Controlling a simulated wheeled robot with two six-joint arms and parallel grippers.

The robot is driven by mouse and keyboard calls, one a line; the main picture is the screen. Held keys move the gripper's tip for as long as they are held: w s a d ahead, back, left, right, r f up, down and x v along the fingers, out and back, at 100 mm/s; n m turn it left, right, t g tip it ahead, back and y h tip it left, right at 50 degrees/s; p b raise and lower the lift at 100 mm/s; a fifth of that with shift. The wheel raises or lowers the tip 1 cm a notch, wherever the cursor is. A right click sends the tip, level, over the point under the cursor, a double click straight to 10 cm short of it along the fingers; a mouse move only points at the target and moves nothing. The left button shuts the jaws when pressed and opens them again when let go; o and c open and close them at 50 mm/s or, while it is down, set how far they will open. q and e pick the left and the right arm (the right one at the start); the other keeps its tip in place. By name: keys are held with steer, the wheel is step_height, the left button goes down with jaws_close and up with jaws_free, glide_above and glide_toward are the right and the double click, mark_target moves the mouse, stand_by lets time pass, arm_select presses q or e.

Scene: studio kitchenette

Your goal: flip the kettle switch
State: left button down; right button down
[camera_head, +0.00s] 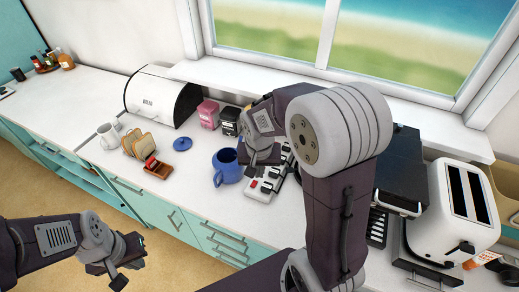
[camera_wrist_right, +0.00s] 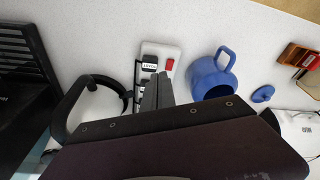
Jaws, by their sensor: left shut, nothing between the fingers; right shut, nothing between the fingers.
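A white switch strip (camera_head: 262,188) with red rockers and dark labels lies on the counter below my right gripper. In the right wrist view, one red switch (camera_wrist_right: 170,65) shows beside a small label (camera_wrist_right: 150,62) too small to read surely. My right gripper (camera_head: 262,158) is shut and empty, its fingertips (camera_wrist_right: 158,78) overlapping the strip in that view; I cannot tell whether they touch it. No kettle is clearly identifiable; a black curved handle (camera_wrist_right: 75,100) shows left of the fingers. My left gripper (camera_head: 118,266) is shut and empty, low in front of the counter.
A blue pot (camera_head: 227,169), also in the wrist view (camera_wrist_right: 210,78), stands left of the strip, its blue lid (camera_head: 182,144) apart. A toast rack (camera_head: 138,145), bread bin (camera_head: 158,98) and toaster (camera_head: 455,215) stand around. My right arm hides part of the counter.

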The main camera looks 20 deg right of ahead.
steer(key=w+d+r+m+h, duration=0.1)
steer(key=w+d+m, duration=0.3)
steer(key=w+d, duration=0.4)
steer(key=w+r+p, duration=0.1)
steer(key=w, duration=0.3)
steer(key=shift+d+r+h, duration=0.15)
steer(key=shift+d+h, duration=0.2)
steer(key=shift+h, duration=0.05)
steer(key=shift+t, duration=0.3)
steer(key=p+x, duration=0.1)
steer(key=x, duration=0.5)
steer(key=p+x, duration=0.2)
steer(key=x, duration=0.5)
steer(key=shift+s+a, duration=0.15)
steer(key=shift+s, duration=0.05)
steer(key=shift+f, duration=0.6)
